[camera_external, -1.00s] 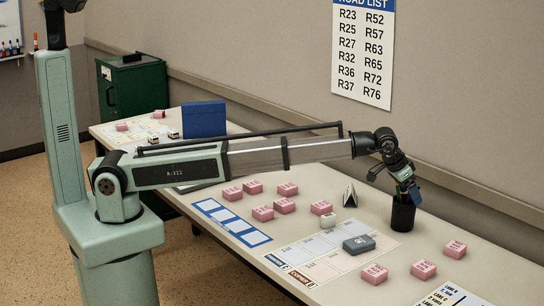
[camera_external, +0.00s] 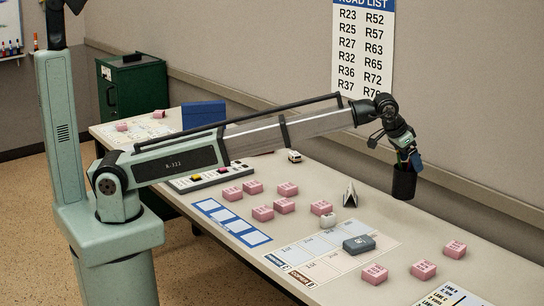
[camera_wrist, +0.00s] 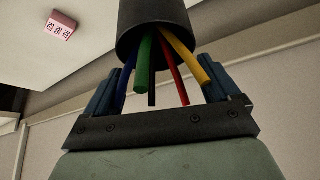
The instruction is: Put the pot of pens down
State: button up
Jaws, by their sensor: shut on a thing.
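The pot of pens (camera_external: 404,183) is a black cylinder held up in the air over the far right part of the table. In the wrist view the pot (camera_wrist: 152,28) shows with several pens in blue, green, black, red and yellow coming out of its mouth. My gripper (camera_external: 413,161) is shut on the pot, with its blue fingers on either side. The fingers also show in the wrist view (camera_wrist: 162,88). The exact contact between fingers and pot is partly hidden. The table (camera_external: 455,228) lies below the pot.
Several pink blocks (camera_external: 285,206) lie on the table, with some (camera_external: 424,269) at the right end. A folded card (camera_external: 349,194) stands left of the pot. Bare tabletop lies below the pot.

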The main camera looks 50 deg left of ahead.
jog(key=w+a+r+n+y, duration=0.1)
jog(key=w+a, duration=0.3)
jog(key=a, duration=0.4)
jog(key=w+a+n, duration=0.1)
jog(key=w+a, duration=0.3)
jog(key=a, duration=0.4)
jog(key=s+a+n+y, duration=0.1)
jog(key=a+n, duration=0.1)
jog(key=a, duration=1.2)
jog(key=s+a+n+y, duration=0.1)
jog(key=s+a+n, duration=0.1)
jog(key=a, duration=1.2)
jog(key=shift+s+a+f+m, duration=0.6)
jog(key=shift+s+a+m, duration=0.35)
jog(key=shift+s, duration=2.3)
notch_tip(320, 180, down, 10)
jog(key=shift+r+h, duration=0.25)
jog(key=shift+h, duration=0.15)
jog(key=shift+f, duration=0.15)
jog(key=o, duration=1.2)
